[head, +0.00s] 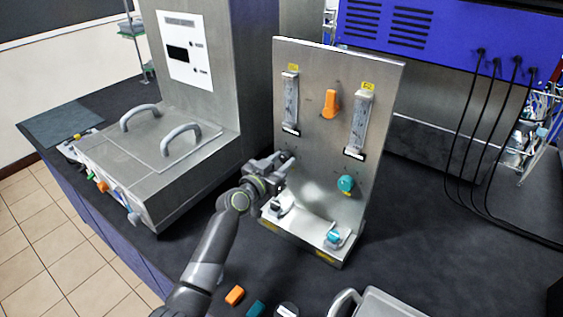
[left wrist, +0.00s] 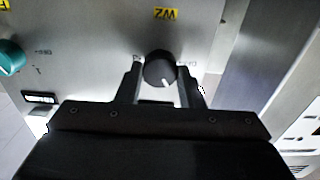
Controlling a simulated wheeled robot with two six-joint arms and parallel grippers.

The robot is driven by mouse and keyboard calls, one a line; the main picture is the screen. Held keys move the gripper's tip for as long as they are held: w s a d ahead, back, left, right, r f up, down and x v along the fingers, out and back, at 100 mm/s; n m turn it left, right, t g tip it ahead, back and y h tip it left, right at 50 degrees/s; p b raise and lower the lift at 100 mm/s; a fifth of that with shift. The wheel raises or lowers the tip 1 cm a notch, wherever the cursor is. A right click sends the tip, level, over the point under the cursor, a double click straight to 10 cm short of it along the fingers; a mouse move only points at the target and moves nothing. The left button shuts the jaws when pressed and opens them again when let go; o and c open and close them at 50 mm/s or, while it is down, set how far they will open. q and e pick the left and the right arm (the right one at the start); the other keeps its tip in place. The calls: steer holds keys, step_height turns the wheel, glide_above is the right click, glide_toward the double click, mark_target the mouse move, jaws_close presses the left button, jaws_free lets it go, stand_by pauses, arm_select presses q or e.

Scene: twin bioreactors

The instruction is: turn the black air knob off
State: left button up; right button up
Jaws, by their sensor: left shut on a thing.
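The black knob (left wrist: 160,67) is on the upright steel panel (head: 318,160), at its lower left in the head view, where my gripper mostly hides it. In the left wrist view its white mark points down, toward my gripper's body. My left gripper (head: 284,160) is at the panel face. In the left wrist view its two fingers (left wrist: 161,84) stand one on each side of the knob and are shut on it. Small print beside the knob is partly covered by the fingers. My right gripper is not in view.
An orange knob (head: 331,104) and a teal knob (head: 346,184) are on the same panel, with two flow tubes (head: 290,102) (head: 360,123). A steel box with two handles (head: 181,139) stands left. Loose orange (head: 235,295) and teal (head: 256,309) pieces lie in front.

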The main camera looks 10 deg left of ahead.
arm_select(q)
steer(key=n, duration=1.1)
steer(key=shift+a, duration=0.1)
stand_by(0.5)
steer(key=o, duration=1)
steer(key=b+v, duration=0.2)
steer(key=v, duration=1.5)
steer(key=shift+s, duration=0.2)
steer(key=shift+a+f, duration=0.1)
steer(key=shift+f, duration=0.05)
